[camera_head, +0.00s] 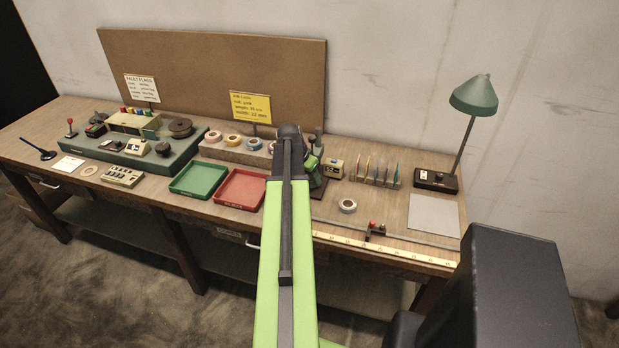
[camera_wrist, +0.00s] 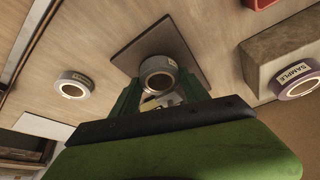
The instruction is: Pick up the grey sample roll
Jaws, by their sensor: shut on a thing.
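My gripper (camera_wrist: 157,92) is shut on a grey roll (camera_wrist: 159,70) with a pale label on its side. The roll sits between the two green fingers, in front of a dark square plate (camera_wrist: 190,50); I cannot tell whether it touches the plate. Another light grey roll (camera_wrist: 73,84) with a small label lies apart on the table; in the head view it shows as a pale roll (camera_head: 347,205) right of my arm. In the head view my arm hides the held roll, and my gripper (camera_head: 312,162) shows only in part.
A grey block (camera_head: 228,153) carries several coloured rolls; a purple one (camera_wrist: 296,79) marked SAMPLE shows in the wrist view. Green (camera_head: 198,180) and red (camera_head: 240,190) trays lie left of my arm.

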